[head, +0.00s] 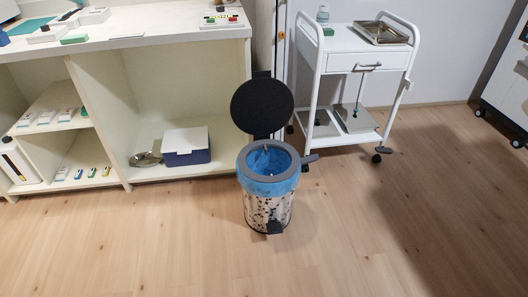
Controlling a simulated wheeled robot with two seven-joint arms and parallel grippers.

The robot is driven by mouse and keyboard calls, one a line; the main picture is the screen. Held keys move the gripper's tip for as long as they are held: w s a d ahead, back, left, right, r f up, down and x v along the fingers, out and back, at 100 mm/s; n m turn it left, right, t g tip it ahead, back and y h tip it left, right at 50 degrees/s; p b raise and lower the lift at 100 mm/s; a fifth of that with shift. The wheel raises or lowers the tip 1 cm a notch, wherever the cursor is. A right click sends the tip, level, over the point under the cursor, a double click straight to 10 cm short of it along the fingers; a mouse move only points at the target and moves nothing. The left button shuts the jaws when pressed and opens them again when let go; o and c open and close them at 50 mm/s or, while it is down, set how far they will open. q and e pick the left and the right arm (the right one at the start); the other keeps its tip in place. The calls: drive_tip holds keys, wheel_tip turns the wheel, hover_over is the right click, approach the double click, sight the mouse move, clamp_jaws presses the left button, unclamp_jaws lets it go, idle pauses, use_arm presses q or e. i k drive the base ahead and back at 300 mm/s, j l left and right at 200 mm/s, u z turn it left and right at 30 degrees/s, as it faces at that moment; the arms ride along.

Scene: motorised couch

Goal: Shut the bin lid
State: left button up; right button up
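A small pedal bin (268,205) stands upright on the wooden floor near the middle of the head view. It has a grey rim, a blue liner folded over the top and a spotted body. Its round black lid (262,106) is open and stands up behind the rim, hinged at the back. A dark pedal (274,227) shows at the bin's front foot. A dark handle-like part (309,159) sticks out to the right of the rim. Neither of my grippers shows in the head view.
An open cream shelf unit (110,172) with a worktop stands behind on the left, holding a blue and white box (186,147). A white wheeled trolley (350,85) stands behind on the right. The floor (150,250) in front of and beside the bin is clear.

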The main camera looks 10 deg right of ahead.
sight(263, 104)
drive_tip(key=i+u, duration=0.45)
drive_tip(key=i, duration=1)
